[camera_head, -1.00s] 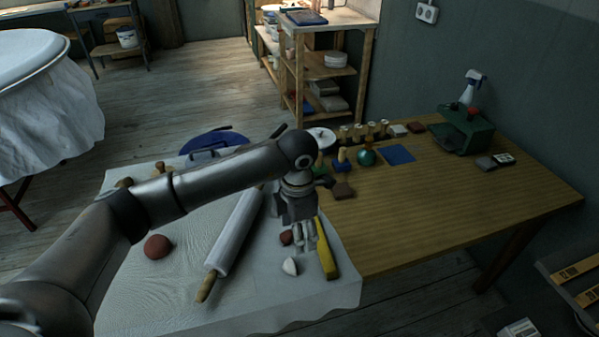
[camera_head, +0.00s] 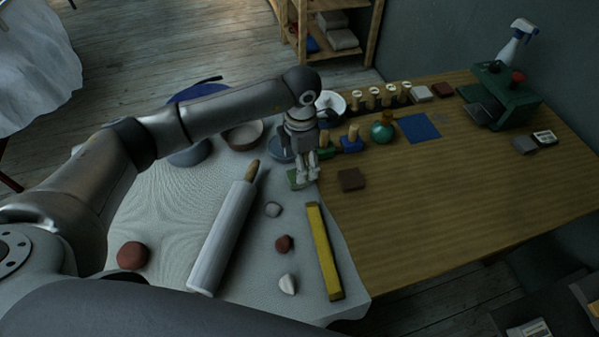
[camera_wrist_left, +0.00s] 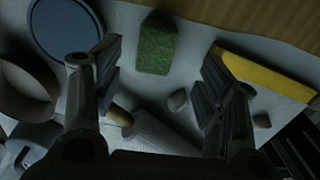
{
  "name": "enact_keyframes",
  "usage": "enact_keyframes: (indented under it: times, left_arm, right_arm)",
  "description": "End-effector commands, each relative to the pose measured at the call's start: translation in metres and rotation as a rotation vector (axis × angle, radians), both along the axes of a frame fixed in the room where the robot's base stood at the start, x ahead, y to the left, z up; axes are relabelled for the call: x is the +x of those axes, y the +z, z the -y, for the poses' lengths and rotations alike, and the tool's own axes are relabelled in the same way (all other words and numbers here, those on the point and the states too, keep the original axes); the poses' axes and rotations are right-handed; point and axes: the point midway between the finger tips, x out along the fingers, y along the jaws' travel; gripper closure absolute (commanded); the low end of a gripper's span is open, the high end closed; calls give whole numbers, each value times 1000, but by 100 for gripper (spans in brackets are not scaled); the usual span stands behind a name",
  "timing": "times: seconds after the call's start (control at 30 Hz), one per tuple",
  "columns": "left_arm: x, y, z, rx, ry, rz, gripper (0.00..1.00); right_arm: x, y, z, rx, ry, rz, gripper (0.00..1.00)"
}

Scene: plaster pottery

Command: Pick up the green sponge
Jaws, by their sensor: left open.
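The green sponge (camera_wrist_left: 157,44) lies on the pale cloth near the top middle of the left wrist view, beyond and between my open fingers. In the head view only a small part of the sponge (camera_head: 294,180) shows beside my fingertips; the rest is hidden behind them. My left gripper (camera_head: 307,176) points down over the sponge in the head view. It is open and empty, and its two fingers show in the left wrist view (camera_wrist_left: 160,85). My right gripper does not show.
A yellow bar (camera_head: 324,250), small stones, a reddish lump (camera_head: 133,255) and a white rolling pin (camera_head: 222,235) lie on the cloth. Bowls (camera_head: 243,134) and stamps stand behind the gripper. A brown block (camera_head: 351,180) lies to the right. The right tabletop (camera_head: 430,190) is mostly clear.

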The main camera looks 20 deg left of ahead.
Motion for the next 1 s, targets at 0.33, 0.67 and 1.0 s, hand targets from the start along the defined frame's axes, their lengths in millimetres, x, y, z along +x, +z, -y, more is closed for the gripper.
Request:
enact_keyframes:
  times: [0.33, 0.67, 1.0]
  left_arm:
    - [-1, -36, -3, 2, 1, -5, 35]
    - [1, -63, -4, 1, -1, 1, 35]
    - [1, -63, -4, 1, -1, 1, 61]
  right_arm:
    - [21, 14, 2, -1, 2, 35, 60]
    - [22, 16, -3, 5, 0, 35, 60]
    - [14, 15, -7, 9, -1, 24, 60]
